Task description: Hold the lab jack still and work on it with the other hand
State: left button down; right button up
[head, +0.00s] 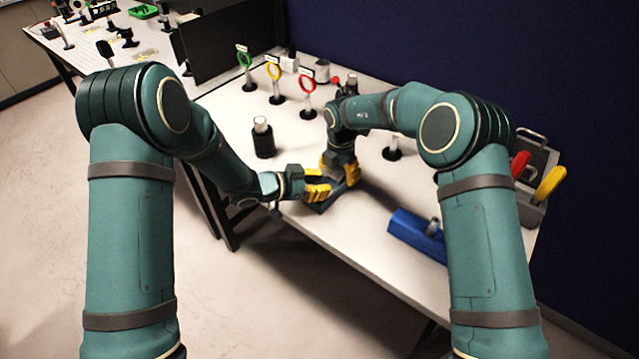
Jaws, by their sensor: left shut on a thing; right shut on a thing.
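The lab jack (326,207) is a low, dark blue-grey thing on the white table near its front edge, mostly covered by my grippers. My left gripper (317,190), with yellow fingers, comes in from the left and is shut on the jack's left side. My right gripper (341,170), also with yellow fingers, reaches down from above and behind and is shut on the jack. The fingers of both grippers are close together. Which exact part each one grips is too small and hidden to tell.
A black cylinder with a pale top (263,138) stands behind my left gripper. Green (244,59), yellow (273,72) and red (307,84) rings stand on posts further back. A blue block (416,235) lies to the right. A grey holder with red and yellow handles (536,180) stands far right.

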pick_arm(q)
jog(key=shift+s+d, duration=0.15)
dwell(0.4)
jog(key=c, duration=0.7)
grip_release()
jog(key=shift+c, duration=0.2)
jog(key=shift+a+r, duration=0.1)
jog(key=shift+a, duration=0.3)
jog(key=v, duration=1.1)
jog(key=shift+s, duration=0.2)
jog(key=shift+r, duration=0.15)
